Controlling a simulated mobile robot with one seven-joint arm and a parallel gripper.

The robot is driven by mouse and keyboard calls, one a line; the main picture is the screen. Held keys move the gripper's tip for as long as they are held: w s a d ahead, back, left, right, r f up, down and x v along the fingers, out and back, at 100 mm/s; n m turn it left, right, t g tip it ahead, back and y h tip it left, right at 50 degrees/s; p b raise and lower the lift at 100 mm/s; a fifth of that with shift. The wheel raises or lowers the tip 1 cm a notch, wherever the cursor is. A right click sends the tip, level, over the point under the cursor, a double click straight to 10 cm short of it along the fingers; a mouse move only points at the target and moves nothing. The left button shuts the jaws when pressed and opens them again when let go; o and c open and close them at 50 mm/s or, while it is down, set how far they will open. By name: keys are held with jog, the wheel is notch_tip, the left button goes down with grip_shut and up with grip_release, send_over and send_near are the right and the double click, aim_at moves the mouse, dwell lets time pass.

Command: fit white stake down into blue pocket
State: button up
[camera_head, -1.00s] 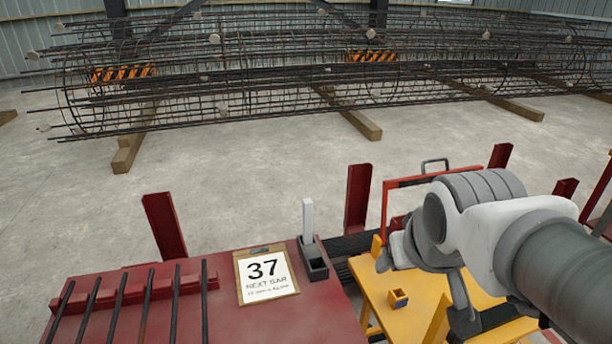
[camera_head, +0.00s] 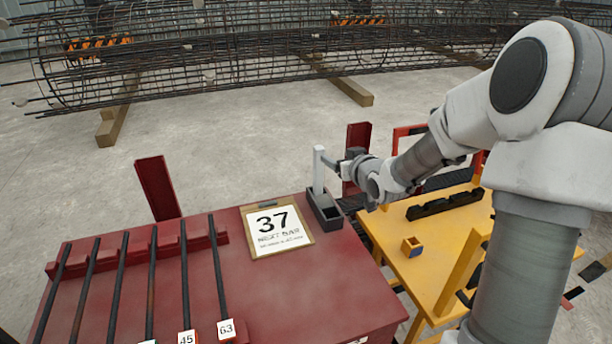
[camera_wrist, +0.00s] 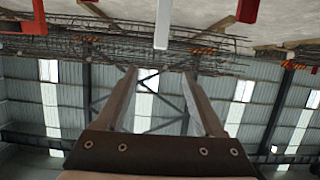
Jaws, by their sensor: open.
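The white stake (camera_head: 318,170) stands upright in a dark grey holder (camera_head: 329,222) at the right back edge of the red table. My gripper (camera_head: 336,164) is close to the stake's upper part, at its right. In the wrist view the stake (camera_wrist: 162,22) appears upside down, beyond the fingertips and roughly centred across their gap. My open gripper (camera_wrist: 160,74) has nothing between its fingers there. A small yellow-orange block with a blue lower face (camera_head: 415,252), which may be the blue pocket, is on the yellow table; its inside is hard to make out.
The red table (camera_head: 290,285) carries a clipboard (camera_head: 277,229) marked 37 and several dark bars. The yellow table (camera_head: 440,280) holds a black notched rack (camera_head: 445,204). Red posts (camera_head: 158,187) stand behind the red table. A rebar cage (camera_head: 240,58) lies beyond open floor.

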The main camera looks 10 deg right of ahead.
aim_at(317, 148)
jog(key=b+x, duration=0.1)
jog(key=x, duration=1.1)
jog(key=shift+w+a+f, duration=0.1)
jog(key=shift+w+a, duration=0.05)
jog(key=shift+w, duration=0.05)
jog(key=shift+d+f+b+x, duration=0.1)
jog(key=shift+f+b+x, duration=0.15)
jog(key=shift+x, duration=0.9)
jog(key=shift+d+f+b+x, duration=0.1)
jog(key=shift+f+b+x, duration=0.1)
jog(key=shift+x, duration=1)
jog(key=shift+w+a+f, duration=0.1)
jog(key=shift+w, duration=0.3)
jog(key=shift+c, duration=0.2)
grip_shut()
